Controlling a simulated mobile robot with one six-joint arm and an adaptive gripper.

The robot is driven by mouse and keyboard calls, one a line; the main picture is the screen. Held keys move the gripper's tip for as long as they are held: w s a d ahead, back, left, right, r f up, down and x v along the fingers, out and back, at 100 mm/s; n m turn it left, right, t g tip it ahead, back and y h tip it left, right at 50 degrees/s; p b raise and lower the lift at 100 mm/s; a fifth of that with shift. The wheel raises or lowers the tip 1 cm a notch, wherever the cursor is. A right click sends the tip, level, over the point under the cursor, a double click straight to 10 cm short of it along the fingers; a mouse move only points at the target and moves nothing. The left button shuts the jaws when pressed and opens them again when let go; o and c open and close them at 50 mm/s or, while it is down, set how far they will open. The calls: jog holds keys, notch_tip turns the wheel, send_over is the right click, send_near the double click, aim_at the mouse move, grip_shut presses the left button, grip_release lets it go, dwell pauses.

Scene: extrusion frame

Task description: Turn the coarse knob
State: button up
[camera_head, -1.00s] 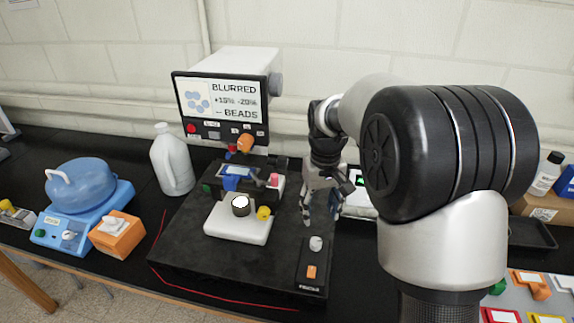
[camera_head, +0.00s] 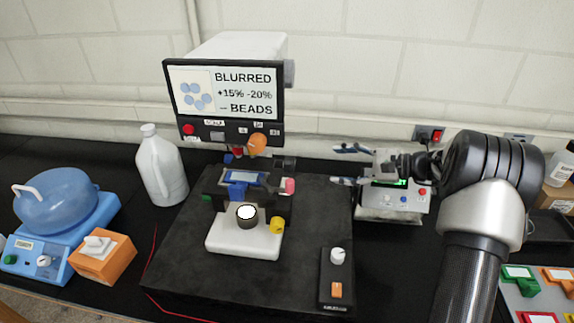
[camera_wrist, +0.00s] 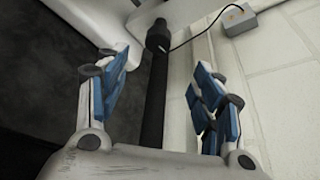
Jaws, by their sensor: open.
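The microscope has a white base (camera_head: 232,240), a dark stage with a blue slide holder (camera_head: 243,179), and a screen (camera_head: 224,90) reading "BLURRED" and "BEADS". A yellow knob (camera_head: 277,224) is on the right side of its base, and a pink knob (camera_head: 289,186) is at the stage's right side. No readable label shows which knob is the coarse one. My gripper (camera_head: 347,165) is open and empty, right of the stage, apart from both knobs, pointing left. In the wrist view, its blue-padded fingers (camera_wrist: 157,65) are spread, with a dark post (camera_wrist: 156,85) visible between them.
A control box with a white knob (camera_head: 337,256) lies on the black platform's right. A white device with a green display (camera_head: 398,203) stands behind my gripper. A white jug (camera_head: 161,168), blue machine (camera_head: 62,200) and orange box (camera_head: 104,256) are on the left.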

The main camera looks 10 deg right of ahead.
aim_at(290, 164)
jog(key=b+x, duration=0.2)
jog(key=x, duration=1.4)
jog(key=shift+a+f+b, duration=0.1)
jog(key=shift+a+b, duration=0.15)
jog(key=shift+b, duration=0.05)
jog(key=shift+c, duration=0.2)
jog(key=c, duration=1)
jog(key=shift+p, duration=0.5)
jog(key=shift+r+m+g+p, duration=0.2)
jog(key=shift+m+g+p, duration=0.25)
jog(key=shift+p, duration=0.45)
jog(key=m+g+p, duration=0.1)
jog(key=p, duration=0.2)
jog(key=shift+m, duration=0.35)
jog(key=shift+w+f+m+g+y+p, duration=0.1)
jog(key=shift+m+g+y+p, duration=0.05)
jog(key=shift+m+g+p, duration=0.45)
jog(key=shift+f+m+g+y+p, duration=0.15)
jog(key=shift+m+g+p, duration=0.2)
jog(key=shift+m+p, duration=0.4)
